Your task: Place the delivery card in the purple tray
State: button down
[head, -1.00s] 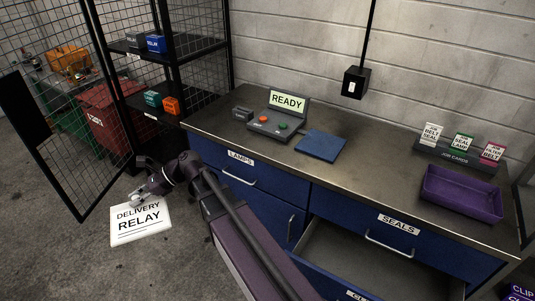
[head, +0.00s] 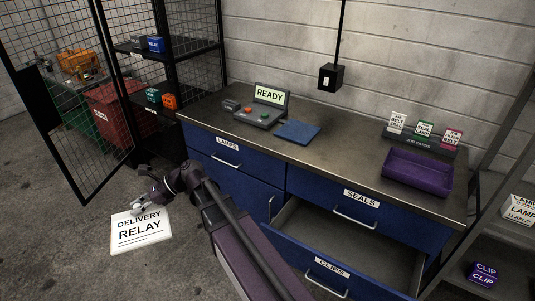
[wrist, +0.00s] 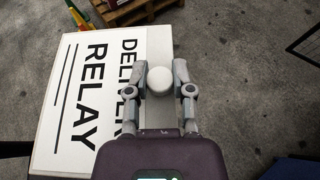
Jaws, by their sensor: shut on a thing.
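The delivery card (head: 140,232) is a white board reading "DELIVERY RELAY". My gripper (head: 140,207) is shut on it at its upper edge and holds it out over the floor, left of the bench. In the wrist view the card (wrist: 75,110) fills the left side, and the fingers of my gripper (wrist: 160,80) close around a white round knob on it. The purple tray (head: 417,172) sits empty on the right end of the bench top, far from my gripper.
The bench (head: 330,150) carries a console reading READY (head: 262,108), a blue pad (head: 298,132) and a job card rack (head: 420,140). A lower drawer (head: 330,245) stands open at the front. A mesh cage door (head: 70,110) is at left, shelving (head: 500,240) at right.

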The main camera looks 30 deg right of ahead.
aim_at(416, 175)
jog(key=u, duration=0.05)
jog(key=k, duration=1.05)
jog(key=z, duration=2.05)
jog(key=i, duration=0.7)
jog(key=u, duration=0.05)
